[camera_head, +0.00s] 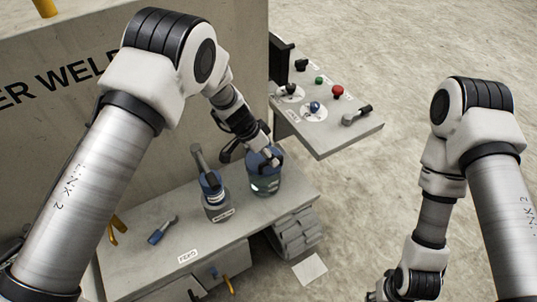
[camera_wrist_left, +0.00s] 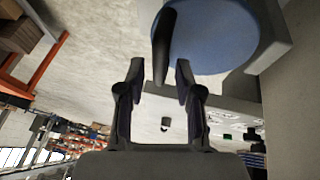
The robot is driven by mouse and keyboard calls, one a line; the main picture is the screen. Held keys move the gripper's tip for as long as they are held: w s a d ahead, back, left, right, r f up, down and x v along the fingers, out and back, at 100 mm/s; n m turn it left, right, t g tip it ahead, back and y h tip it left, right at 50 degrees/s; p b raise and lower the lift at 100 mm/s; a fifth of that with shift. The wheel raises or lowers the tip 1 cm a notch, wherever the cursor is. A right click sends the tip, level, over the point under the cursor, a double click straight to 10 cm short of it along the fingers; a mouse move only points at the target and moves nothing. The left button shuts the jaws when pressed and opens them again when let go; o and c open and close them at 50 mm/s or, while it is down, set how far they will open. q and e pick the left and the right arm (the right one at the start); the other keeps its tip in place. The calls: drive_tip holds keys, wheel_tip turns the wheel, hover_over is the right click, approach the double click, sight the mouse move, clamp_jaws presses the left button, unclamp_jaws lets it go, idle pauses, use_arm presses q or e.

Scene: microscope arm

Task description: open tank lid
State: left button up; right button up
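The tank (camera_head: 265,185) is a clear jar with a blue lid (camera_head: 258,159), upright on the grey bench. In the left wrist view the round blue lid (camera_wrist_left: 215,38) has a dark upright handle (camera_wrist_left: 163,45) near its left edge. My left gripper (camera_head: 272,158) is at the lid in the head view and partly covers it. In the left wrist view its two fingers (camera_wrist_left: 160,72) are apart, with the handle's end in line with the gap. I cannot tell whether they touch it. My right gripper (camera_head: 382,294) is low at the bottom edge, mostly cut off.
A grey and blue container (camera_head: 216,206) with a tall handle stands just left of the tank. A blue-handled tool (camera_head: 161,230) lies on the bench (camera_head: 150,272). A control panel (camera_head: 350,135) with knobs juts out behind right. Open floor lies to the right.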

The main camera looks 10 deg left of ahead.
sight(260, 157)
use_arm(q)
drive_tip(key=shift+s+r, duration=0.1)
drive_tip(key=shift+s, duration=0.05)
clamp_jaws()
drive_tip(key=shift+w+a+r+n+g+h+b, duration=0.3)
drive_tip(key=shift+w+a+r+g+h+b, duration=0.25)
drive_tip(key=shift+w+r+g+h+b, duration=0.4)
drive_tip(key=shift+w+a+r+b, duration=0.1)
drive_tip(key=shift+w+b, duration=0.05)
drive_tip(key=shift+b, duration=0.3)
drive_tip(key=shift+w+a+r+b, duration=0.35)
drive_tip(key=shift+r+b, duration=0.2)
drive_tip(key=shift+b, duration=0.15)
drive_tip(key=shift+w+a+r+b, duration=0.55)
drive_tip(key=shift+w+r+b, duration=0.1)
drive_tip(key=shift+r+b, duration=0.15)
